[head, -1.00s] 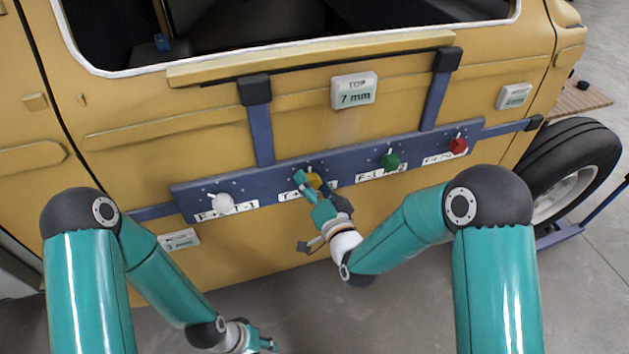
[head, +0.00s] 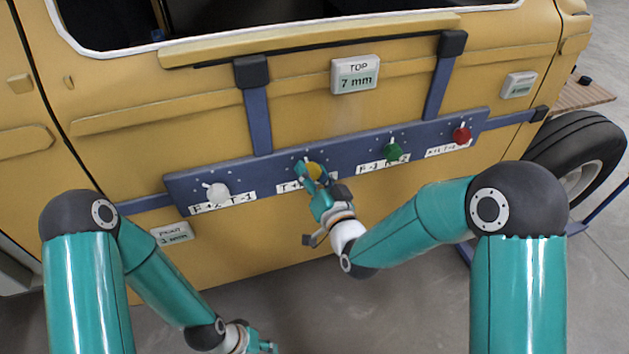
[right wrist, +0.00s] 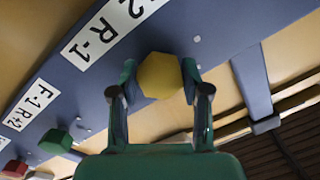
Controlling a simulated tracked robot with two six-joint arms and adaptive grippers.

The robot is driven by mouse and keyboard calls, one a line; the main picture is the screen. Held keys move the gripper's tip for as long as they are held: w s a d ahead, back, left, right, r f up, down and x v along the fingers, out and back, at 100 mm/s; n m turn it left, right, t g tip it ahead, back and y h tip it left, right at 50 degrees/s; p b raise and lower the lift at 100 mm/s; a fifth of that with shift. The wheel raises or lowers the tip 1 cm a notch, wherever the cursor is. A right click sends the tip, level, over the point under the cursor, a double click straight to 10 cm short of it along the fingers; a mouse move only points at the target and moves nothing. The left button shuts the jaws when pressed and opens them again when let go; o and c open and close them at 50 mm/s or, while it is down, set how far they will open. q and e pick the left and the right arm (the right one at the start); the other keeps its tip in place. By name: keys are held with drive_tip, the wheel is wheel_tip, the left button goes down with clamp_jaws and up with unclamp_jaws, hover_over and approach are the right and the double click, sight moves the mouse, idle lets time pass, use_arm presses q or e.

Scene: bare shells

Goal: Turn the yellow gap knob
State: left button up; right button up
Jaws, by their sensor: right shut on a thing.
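The yellow knob (head: 316,171) sits on the blue bar across the yellow vehicle door. My right gripper (head: 309,176) reaches it from below and covers part of it. In the right wrist view the faceted yellow knob (right wrist: 160,76) is between the two fingers of my right gripper (right wrist: 160,88), which is shut on it. A display marked TOP (head: 356,74) above the bar reads 7 mm. My left gripper (head: 262,346) is low at the bottom edge, away from the bar; its fingers are too small and cut off to read.
The blue bar (head: 270,176) also carries a white knob (head: 217,194) to the left, and a green knob (head: 393,152) and a red knob (head: 461,135) to the right. Another display (head: 172,234) is at lower left, and one (head: 518,85) at upper right. A wheel (head: 582,150) stands at right.

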drive_tip(key=n+b, duration=0.3)
drive_tip(key=b, duration=0.2)
drive_tip(key=shift+f+n+b, duration=0.15)
drive_tip(key=shift+n+b, duration=0.25)
drive_tip(key=shift+r+n+b, duration=0.2)
drive_tip(key=shift+n+b, duration=1)
drive_tip(key=o, duration=1.1)
drive_tip(key=shift+w, duration=0.1)
drive_tip(key=shift+o, duration=0.2)
drive_tip(key=v, duration=0.7)
drive_tip(key=shift+s, duration=0.3)
